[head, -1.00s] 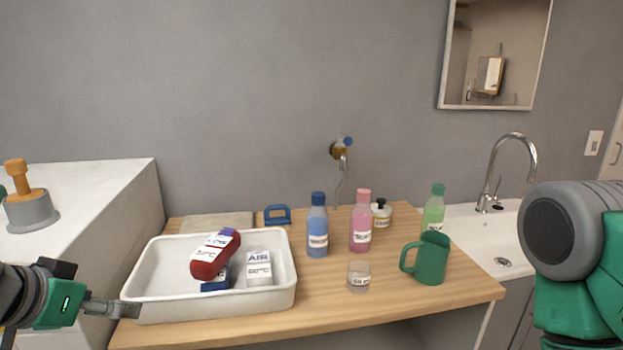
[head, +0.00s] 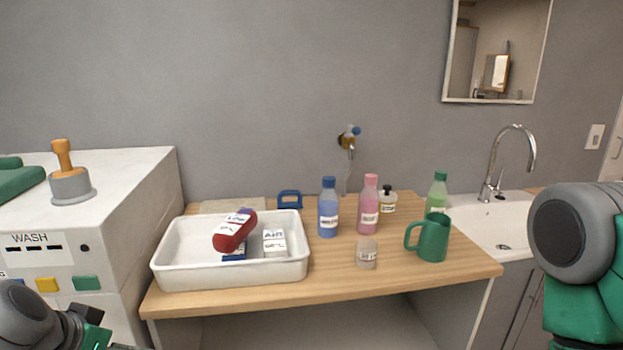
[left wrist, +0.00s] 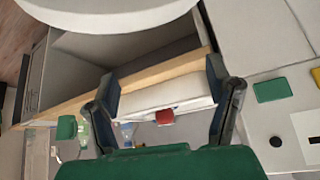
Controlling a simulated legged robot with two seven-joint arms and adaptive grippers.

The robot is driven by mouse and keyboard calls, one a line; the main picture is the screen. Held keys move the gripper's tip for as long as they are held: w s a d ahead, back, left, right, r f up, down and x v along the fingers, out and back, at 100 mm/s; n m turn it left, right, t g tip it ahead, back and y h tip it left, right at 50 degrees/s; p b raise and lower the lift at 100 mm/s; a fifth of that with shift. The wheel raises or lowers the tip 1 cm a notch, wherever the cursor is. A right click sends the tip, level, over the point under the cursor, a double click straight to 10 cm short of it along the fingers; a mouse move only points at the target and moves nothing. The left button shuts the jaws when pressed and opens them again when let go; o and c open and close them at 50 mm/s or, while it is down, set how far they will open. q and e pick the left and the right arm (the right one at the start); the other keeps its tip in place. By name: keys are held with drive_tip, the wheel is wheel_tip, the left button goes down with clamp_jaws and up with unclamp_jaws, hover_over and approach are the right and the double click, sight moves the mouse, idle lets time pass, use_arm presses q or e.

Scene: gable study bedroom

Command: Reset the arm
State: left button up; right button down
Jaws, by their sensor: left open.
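My left arm (head: 22,312) comes in low at the left edge of the head view, in front of the white wash unit. Its gripper is mostly cut off by the bottom edge there. In the left wrist view the left gripper (left wrist: 160,86) has its two dark fingers spread apart, with nothing between them. The table edge and white tray (left wrist: 165,95) show beyond the fingers. My right arm (head: 585,245) fills the right edge of the head view; its gripper is out of frame.
The wooden table holds a white tray (head: 175,279) with a red bottle (head: 232,232) and a white box, plus blue (head: 328,215) and pink bottles, a jar and a green mug (head: 434,238). The wash unit (head: 120,180) stands left, a sink (head: 490,225) right.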

use_arm(q)
drive_tip(key=s+d+f+g+b, duration=0.2)
drive_tip(key=s+d+f+g, duration=0.1)
drive_tip(key=s+f, duration=0.7)
drive_tip(key=s+d+f+g+b, duration=0.2)
drive_tip(key=s+f, duration=0.8)
drive_tip(key=f, duration=0.8)
drive_tip(key=shift+d+f+g+b, duration=0.15)
drive_tip(key=shift+d+g+b, duration=0.2)
drive_tip(key=shift+d+g, duration=0.3)
use_arm(e)
drive_tip(key=f, duration=0.2)
drive_tip(key=d+f, duration=0.1)
drive_tip(key=f, duration=0.2)
drive_tip(key=shift+s+d+f, duration=0.1)
drive_tip(key=shift+d+f, duration=0.05)
drive_tip(key=shift+f, duration=0.1)
use_arm(q)
drive_tip(key=shift+s+a+f, duration=0.1)
drive_tip(key=shift+a, duration=0.3)
use_arm(e)
drive_tip(key=shift+a+r, duration=0.1)
drive_tip(key=shift+a, duration=0.2)
drive_tip(key=shift+d, duration=0.1)
